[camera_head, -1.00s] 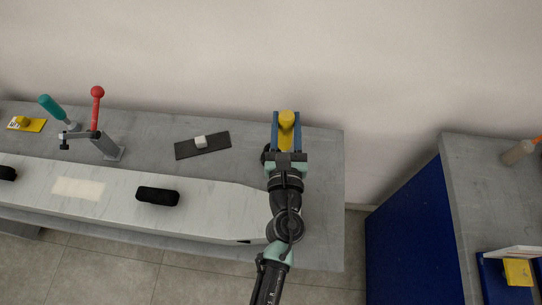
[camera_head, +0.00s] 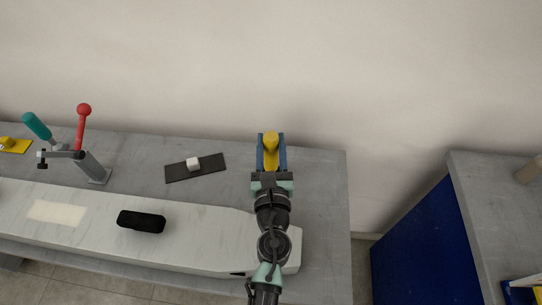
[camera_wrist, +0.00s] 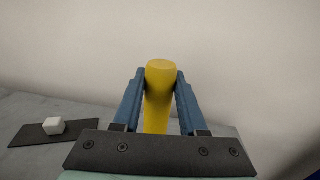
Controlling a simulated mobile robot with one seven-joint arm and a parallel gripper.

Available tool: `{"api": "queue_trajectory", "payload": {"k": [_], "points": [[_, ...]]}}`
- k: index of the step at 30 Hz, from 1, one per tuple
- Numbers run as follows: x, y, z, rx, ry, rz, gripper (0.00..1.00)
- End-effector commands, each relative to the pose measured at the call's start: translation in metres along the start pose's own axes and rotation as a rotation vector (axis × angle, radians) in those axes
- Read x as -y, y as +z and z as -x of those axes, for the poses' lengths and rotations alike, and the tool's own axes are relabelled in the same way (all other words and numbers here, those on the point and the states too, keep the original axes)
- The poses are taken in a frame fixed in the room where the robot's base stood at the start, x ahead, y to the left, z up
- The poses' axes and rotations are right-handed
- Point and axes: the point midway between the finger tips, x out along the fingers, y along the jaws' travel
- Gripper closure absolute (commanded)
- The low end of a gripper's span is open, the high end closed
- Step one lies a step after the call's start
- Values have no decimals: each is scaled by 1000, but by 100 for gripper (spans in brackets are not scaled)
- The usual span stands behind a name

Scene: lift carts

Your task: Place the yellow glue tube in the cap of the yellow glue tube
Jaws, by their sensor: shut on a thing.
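The yellow glue tube (camera_head: 271,142) stands out from my gripper (camera_head: 270,150), which is shut on it. In the wrist view the tube (camera_wrist: 158,105) is between the two blue fingers (camera_wrist: 160,90), its rounded end pointing up and away. The gripper is over the back right part of the grey table, near the wall. A small yellow piece (camera_head: 7,142) sits on a yellow plate at the far left edge of the head view. It may be the cap, but I cannot tell at this size.
A toggle clamp with a red knob (camera_head: 84,109) and a teal-handled tool (camera_head: 37,126) stand at the left. A white block (camera_head: 193,163) lies on a dark plate (camera_head: 212,167). A black object (camera_head: 141,221) lies in front. A blue-sided cart (camera_head: 422,240) stands right, across a gap.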

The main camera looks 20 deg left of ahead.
Motion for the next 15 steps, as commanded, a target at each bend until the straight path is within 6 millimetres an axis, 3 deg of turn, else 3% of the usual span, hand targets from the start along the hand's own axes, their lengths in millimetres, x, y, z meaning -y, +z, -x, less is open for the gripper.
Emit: {"api": "queue_trajectory", "payload": {"k": [6, 15], "points": [[0, -32, 0, 0, 0, 1, 100], [0, -31, 0, 0, 0, 1, 100]]}}
